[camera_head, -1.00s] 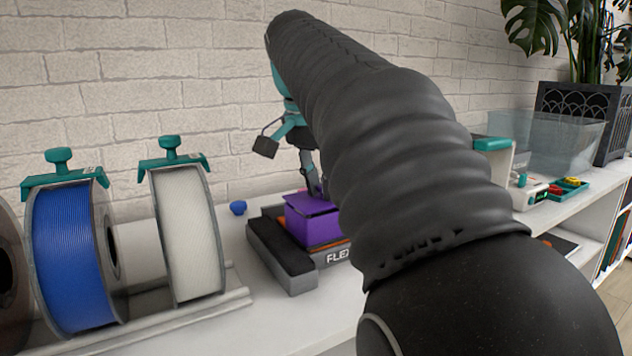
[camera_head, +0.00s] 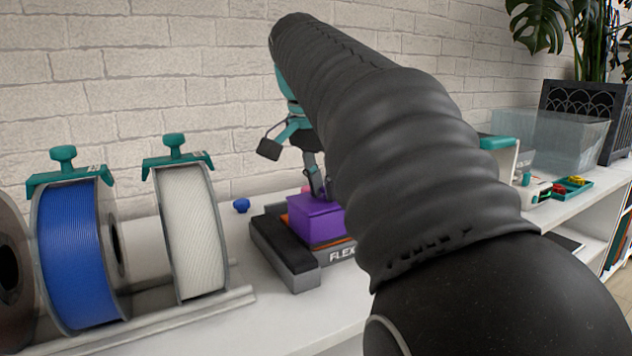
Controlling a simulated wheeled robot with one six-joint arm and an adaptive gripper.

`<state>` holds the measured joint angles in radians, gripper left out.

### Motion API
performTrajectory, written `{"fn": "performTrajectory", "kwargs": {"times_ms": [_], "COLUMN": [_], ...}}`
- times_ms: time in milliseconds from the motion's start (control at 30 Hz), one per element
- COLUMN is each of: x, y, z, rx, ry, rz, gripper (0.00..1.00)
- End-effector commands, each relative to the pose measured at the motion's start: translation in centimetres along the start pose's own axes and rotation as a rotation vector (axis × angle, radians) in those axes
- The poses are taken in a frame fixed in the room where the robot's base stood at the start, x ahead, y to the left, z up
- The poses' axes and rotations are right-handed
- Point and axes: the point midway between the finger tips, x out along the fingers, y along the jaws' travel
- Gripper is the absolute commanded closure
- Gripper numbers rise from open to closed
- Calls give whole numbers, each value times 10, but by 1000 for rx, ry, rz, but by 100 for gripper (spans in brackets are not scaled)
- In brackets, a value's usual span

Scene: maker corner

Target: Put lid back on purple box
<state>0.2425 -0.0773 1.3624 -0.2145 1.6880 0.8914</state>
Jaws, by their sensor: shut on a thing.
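The purple box (camera_head: 318,227) stands on the orange-edged plate of a dark grey printer bed marked "FLEX". A purple lid (camera_head: 308,207) lies at the top of the box and looks about level with its rim. My gripper (camera_head: 322,196) points down over the box and is shut on the lid, with its fingertips at the lid's top. My own arm hides the right side of the box and lid, so I cannot tell whether the lid is fully seated.
Blue (camera_head: 75,255) and white (camera_head: 188,235) filament spools stand on a rack at the left. A clear bin (camera_head: 550,140) and a teal tray (camera_head: 572,187) are at the right. A brick wall rises behind.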

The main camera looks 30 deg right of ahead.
Motion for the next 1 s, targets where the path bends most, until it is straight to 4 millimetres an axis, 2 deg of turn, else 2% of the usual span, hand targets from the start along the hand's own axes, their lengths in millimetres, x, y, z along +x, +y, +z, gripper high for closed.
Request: {"fn": "performTrajectory", "kwargs": {"times_ms": [300,333,433,667,767,800,1000], "x": [0,0,0,0,0,0,0], "y": [0,0,0,0,0,0,0], "z": [0,0,0,0,0,0,0], "rx": [0,0,0,0,0,0,0], "ry": [0,0,0,0,0,0,0], "rz": [0,0,0,0,0,0,0], "gripper": [97,77,52,50,25,21,21]}}
